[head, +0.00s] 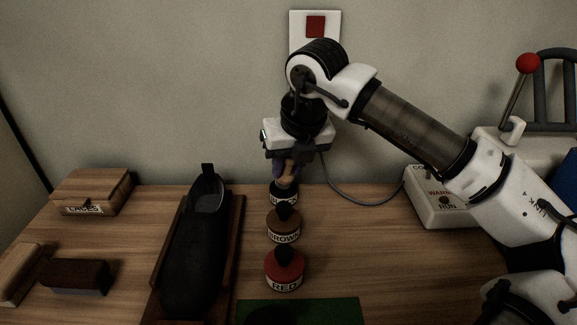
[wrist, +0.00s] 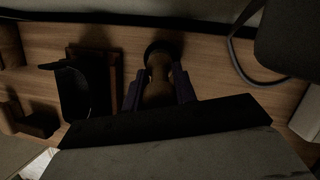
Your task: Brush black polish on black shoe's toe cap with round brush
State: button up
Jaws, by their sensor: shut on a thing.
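The black shoe (head: 192,255) rests on a dark wooden stand (head: 238,225), left of the jars. Its opening and heel tab are at the far end and its toe points toward me. My gripper (head: 287,168) is shut on the wooden handle of the round brush (head: 288,176), upright over the black polish jar (head: 284,198) at the back of the jar row. The brush's lower end is at the jar's mouth; I cannot tell how deep it sits. In the wrist view, the gripper's purple fingers (wrist: 158,92) flank the brush handle (wrist: 158,76), and the shoe (wrist: 75,90) is at left.
Brown (head: 283,229) and red (head: 284,270) jars stand in line nearer me, each with a dark top. A green mat (head: 300,311) lies in front. A laces box (head: 92,190) and a dark brush (head: 76,277) are at left. A control box (head: 440,205) and cable are at right.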

jog(key=shift+r+p, duration=1.3)
jog(key=shift+r, duration=1.4)
jog(key=shift+s+f, duration=0.1)
jog(key=shift+s, duration=0.05)
